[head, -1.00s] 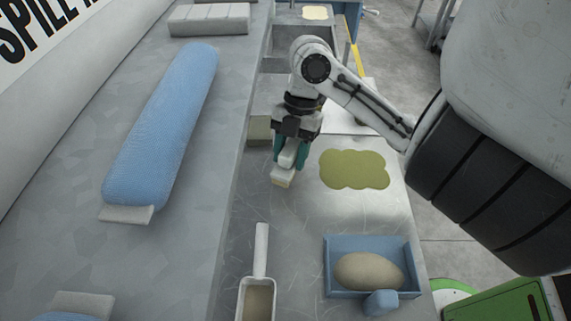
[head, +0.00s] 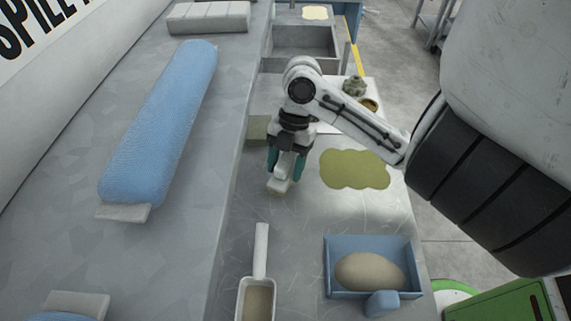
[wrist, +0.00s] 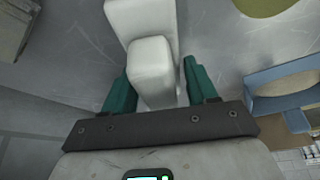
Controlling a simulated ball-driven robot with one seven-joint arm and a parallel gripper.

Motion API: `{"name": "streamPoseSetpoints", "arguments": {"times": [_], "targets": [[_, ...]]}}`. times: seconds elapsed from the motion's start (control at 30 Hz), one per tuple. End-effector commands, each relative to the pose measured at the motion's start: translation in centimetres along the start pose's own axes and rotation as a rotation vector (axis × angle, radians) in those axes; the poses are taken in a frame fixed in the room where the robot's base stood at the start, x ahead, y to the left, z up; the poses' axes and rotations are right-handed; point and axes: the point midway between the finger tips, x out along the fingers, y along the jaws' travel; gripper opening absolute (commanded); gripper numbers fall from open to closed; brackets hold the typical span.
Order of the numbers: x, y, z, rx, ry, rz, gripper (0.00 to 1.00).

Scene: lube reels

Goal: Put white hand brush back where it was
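The white hand brush (head: 279,185) is at the lower end of my gripper in the head view, at or just above the grey bench top, left of the olive-green patch (head: 354,169). In the wrist view the brush (wrist: 150,65) shows as pale blocks between the two teal fingers. My gripper (head: 284,165) is shut on it; the fingers also show in the wrist view (wrist: 158,88). Its underside is hidden, and I cannot tell whether it touches the bench.
A scoop (head: 259,265) lies nearer on the bench. A blue tray (head: 334,242) with a tan oval thing (head: 369,271) stands at front right. A raised grey ledge (head: 190,225) with a blue roll (head: 160,130) runs along the left. Bare bench lies between the brush and scoop.

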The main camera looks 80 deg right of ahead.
Motion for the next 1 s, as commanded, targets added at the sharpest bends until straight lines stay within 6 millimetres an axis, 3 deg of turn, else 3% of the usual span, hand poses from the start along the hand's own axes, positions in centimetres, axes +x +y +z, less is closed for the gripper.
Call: {"name": "streamPoseSetpoints", "arguments": {"times": [0.13,0.53,1.0], "targets": [[0.0,0.0,0.0,0.000,0.000,0.000,0.72],[-0.9,0.0,-0.1,0.000,-0.002,0.001,0.72],[-10.0,0.0,-0.1,0.000,-0.004,0.000,0.72]]}}
